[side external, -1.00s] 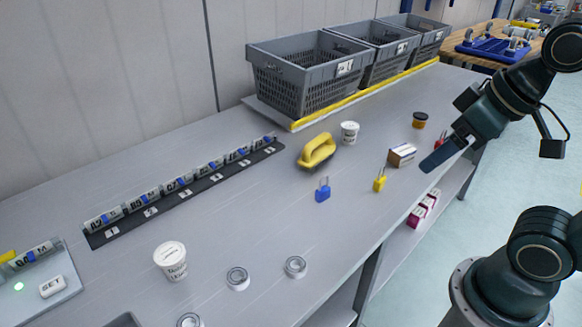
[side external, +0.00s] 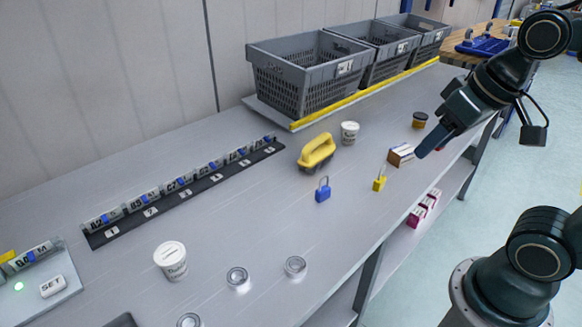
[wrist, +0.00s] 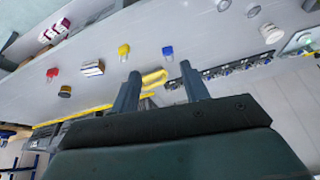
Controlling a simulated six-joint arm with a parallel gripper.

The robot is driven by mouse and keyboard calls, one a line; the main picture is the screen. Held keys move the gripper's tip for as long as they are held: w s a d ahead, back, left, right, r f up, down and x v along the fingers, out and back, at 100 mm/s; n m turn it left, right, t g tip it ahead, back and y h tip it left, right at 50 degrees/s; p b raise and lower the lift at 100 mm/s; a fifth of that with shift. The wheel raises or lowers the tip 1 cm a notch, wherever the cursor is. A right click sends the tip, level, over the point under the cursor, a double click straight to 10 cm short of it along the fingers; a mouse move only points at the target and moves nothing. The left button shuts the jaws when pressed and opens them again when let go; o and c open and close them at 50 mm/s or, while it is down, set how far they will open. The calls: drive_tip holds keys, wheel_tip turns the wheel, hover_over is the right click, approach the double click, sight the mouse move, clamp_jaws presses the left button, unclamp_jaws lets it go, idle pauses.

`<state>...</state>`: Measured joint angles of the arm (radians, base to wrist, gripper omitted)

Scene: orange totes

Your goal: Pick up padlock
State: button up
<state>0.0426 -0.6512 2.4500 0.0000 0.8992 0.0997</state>
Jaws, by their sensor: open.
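A blue padlock (side external: 322,190) and a yellow padlock (side external: 379,182) stand apart on the grey bench in the side view. The wrist view also shows the blue padlock (wrist: 168,52), the yellow padlock (wrist: 124,50) and a red padlock (wrist: 52,73). In the side view the red padlock is mostly hidden behind my gripper. My gripper (side external: 422,152) is above the bench's right part, near the small box, touching no padlock that I can see. In the wrist view its two fingers (wrist: 160,88) are spread with nothing held between them.
A small white-and-brown box (side external: 401,155), a yellow-handled brush (side external: 317,152), a white tub (side external: 349,132) and a dark jar (side external: 419,120) stand near the padlocks. Grey crates (side external: 300,95) line the back behind a yellow edge. The bench's front middle holds metal rings (side external: 295,265).

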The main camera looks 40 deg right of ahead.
drive_tip(key=w+d+f+m+g, duration=0.2)
drive_tip(key=w+d+f+m, duration=0.1)
drive_tip(key=w+d+m, duration=0.5)
drive_tip(key=m+g, duration=0.3)
drive_tip(key=m, duration=0.4)
hover_over(380, 179)
drive_tip(key=f, duration=0.8)
drive_tip(key=shift+d+f, duration=0.2)
drive_tip(key=shift+d, duration=0.05)
drive_tip(key=shift+s, duration=0.1)
drive_tip(key=shift+f, duration=4.3)
drive_tip(key=shift+f, duration=0.1)
drive_tip(key=shift+f, duration=2.5)
